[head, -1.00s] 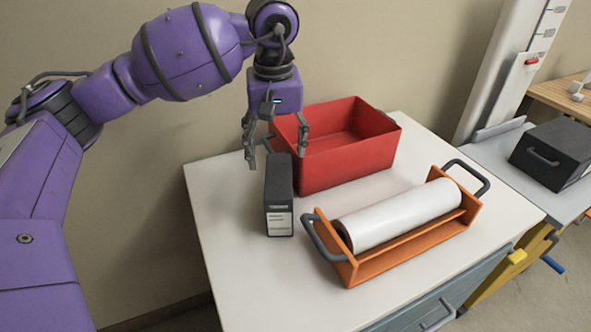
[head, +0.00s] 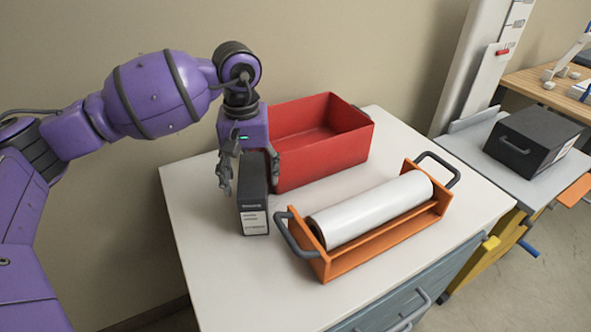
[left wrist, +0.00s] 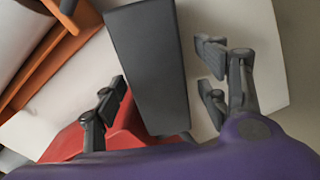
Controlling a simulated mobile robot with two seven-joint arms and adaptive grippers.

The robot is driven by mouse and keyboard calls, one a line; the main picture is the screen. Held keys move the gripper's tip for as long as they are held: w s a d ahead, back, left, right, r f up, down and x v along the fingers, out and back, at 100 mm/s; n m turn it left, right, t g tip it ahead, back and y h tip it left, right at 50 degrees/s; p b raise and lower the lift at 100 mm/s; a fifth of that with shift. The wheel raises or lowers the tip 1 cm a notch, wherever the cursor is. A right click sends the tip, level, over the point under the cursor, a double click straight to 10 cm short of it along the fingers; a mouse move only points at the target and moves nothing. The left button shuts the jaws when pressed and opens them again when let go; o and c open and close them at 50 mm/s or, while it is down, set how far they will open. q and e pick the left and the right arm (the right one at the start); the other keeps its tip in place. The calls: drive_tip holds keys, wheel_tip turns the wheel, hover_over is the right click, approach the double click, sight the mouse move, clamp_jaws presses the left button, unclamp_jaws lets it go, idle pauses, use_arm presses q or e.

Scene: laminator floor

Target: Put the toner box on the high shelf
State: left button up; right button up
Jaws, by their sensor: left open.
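The toner box is probably the narrow black box (head: 254,200) with a white label, standing upright on the white cabinet top (head: 200,270). In the left wrist view the dark box (left wrist: 150,65) lies between the fingers. My left gripper (head: 248,180) is open and lowered around the upper part of the box, one finger on each side. In the left wrist view the left gripper (left wrist: 168,95) shows gaps between its fingers and the box. The box still stands on the top. My right gripper is in neither view. No high shelf can be made out.
A red open bin (head: 325,160) stands right behind the box, close to the right finger. An orange cradle (head: 335,268) with a white roll (head: 370,208) is to the right. A black case (head: 533,140) sits on a grey surface farther right. The front left of the top is clear.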

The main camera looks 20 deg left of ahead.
sight(242, 188)
use_arm(q)
wheel_tip(242, 188, down, 4)
drive_tip(key=shift+d+f+p, duration=0.1)
drive_tip(key=shift+f+p, duration=0.05)
drive_tip(key=shift+p, duration=0.15)
clamp_jaws()
idle(0.3)
drive_tip(key=shift+r, duration=0.7)
drive_tip(key=s+r, duration=0.1)
drive_tip(key=r, duration=0.1)
drive_tip(key=s+r, duration=0.3)
drive_tip(key=r, duration=0.2)
drive_tip(key=shift+s+d+b, duration=0.1)
drive_tip(key=shift+s+b, duration=0.1)
drive_tip(key=shift+b, duration=0.1)
drive_tip(key=s+r, duration=0.4)
drive_tip(key=s, duration=0.5)
drive_tip(key=shift+s+d+r+b, duration=0.3)
drive_tip(key=shift+d+r+b, duration=0.05)
drive_tip(key=shift+d+b, duration=0.1)
